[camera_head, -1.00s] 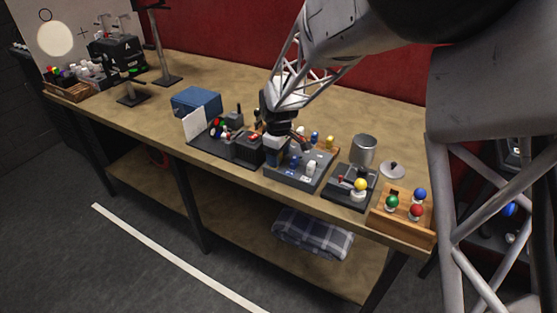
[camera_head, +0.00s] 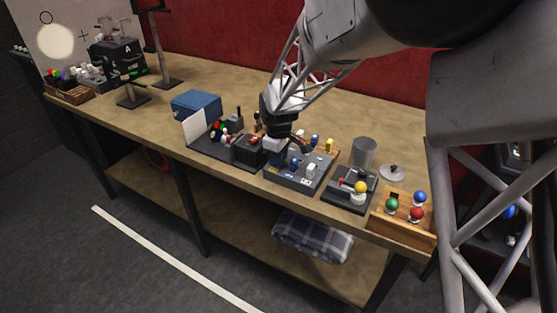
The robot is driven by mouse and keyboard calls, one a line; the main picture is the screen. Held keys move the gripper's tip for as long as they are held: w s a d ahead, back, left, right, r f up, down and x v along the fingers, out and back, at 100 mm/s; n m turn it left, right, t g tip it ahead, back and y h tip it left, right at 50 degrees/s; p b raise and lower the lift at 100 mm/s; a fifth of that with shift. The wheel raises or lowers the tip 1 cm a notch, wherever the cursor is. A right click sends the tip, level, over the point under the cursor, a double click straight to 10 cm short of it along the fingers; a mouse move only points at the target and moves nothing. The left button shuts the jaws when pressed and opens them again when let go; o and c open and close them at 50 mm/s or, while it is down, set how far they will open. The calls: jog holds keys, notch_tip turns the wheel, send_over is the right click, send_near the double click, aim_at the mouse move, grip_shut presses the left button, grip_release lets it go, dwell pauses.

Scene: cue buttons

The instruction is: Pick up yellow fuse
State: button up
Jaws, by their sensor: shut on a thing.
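A small yellow piece (camera_head: 329,145), which looks like the yellow fuse, stands at the wooden rack behind the grey block, to the right of my gripper. A blue piece (camera_head: 314,141) stands beside it. My gripper (camera_head: 276,146) is above the left part of the grey block (camera_head: 287,181), pointing down. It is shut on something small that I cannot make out. The gripper and arm hide part of the bench behind them. Blue and white pieces (camera_head: 311,171) stand on the grey block.
A black tray with dark devices (camera_head: 225,151) and a blue box (camera_head: 196,104) are to the left. A metal cup (camera_head: 364,152), a dark box with a yellow ball (camera_head: 361,187) and a wooden button box (camera_head: 402,229) are to the right.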

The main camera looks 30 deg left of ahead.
jog(key=shift+r, duration=0.95)
jog(key=shift+s+d+r, duration=0.15)
jog(key=shift+r, duration=0.75)
jog(key=s+d+r, duration=0.1)
jog(key=s+d, duration=0.9)
jog(key=s, duration=0.1)
jog(key=shift+s+d+r, duration=0.15)
jog(key=shift+s+d, duration=0.05)
jog(key=shift+d, duration=0.1)
jog(key=shift+r, duration=0.2)
jog(key=shift+r, duration=0.6)
jog(key=shift+w, duration=0.1)
